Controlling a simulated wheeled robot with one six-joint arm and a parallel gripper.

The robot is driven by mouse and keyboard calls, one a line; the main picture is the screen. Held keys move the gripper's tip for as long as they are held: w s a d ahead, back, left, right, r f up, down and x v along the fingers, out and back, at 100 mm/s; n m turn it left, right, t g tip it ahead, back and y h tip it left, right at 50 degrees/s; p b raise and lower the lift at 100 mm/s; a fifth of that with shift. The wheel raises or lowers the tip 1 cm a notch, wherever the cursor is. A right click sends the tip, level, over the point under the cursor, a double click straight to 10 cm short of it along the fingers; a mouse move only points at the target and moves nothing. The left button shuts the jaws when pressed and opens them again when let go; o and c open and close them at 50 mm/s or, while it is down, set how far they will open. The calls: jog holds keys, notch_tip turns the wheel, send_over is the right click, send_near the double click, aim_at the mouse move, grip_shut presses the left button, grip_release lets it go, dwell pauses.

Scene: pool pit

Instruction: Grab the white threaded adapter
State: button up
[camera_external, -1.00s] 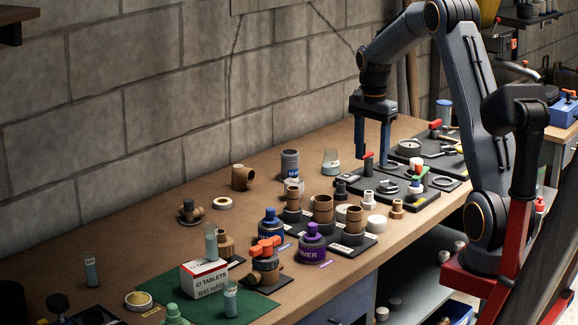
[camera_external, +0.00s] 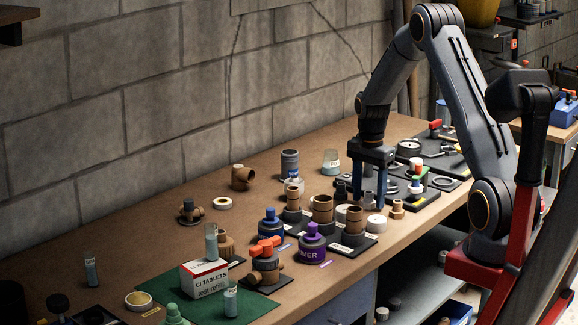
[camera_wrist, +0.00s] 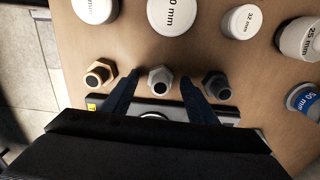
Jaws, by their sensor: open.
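The white threaded adapter (camera_wrist: 160,81) looks pale grey-white with a hexagonal collar and a dark bore. In the wrist view it stands in the middle of a row of three fittings. My gripper (camera_wrist: 159,76) is open, with one finger on each side of the adapter and visible gaps to both. In the external view my gripper (camera_external: 369,198) points down over the bench, and the adapter (camera_external: 369,201) shows partly between the fingers. Whether the fingers reach below its top is hard to tell.
A tan adapter (camera_wrist: 100,73) stands to the left and a dark grey one (camera_wrist: 217,87) to the right, each close outside a finger. White round caps (camera_wrist: 173,14) lie beyond. A dark tray (camera_wrist: 240,120) lies on the near side. Brown fittings (camera_external: 323,210) stand left of my gripper.

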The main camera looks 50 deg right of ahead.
jog(key=shift+f, duration=0.1)
jog(key=c, duration=1.2)
jog(key=shift+o, duration=0.2)
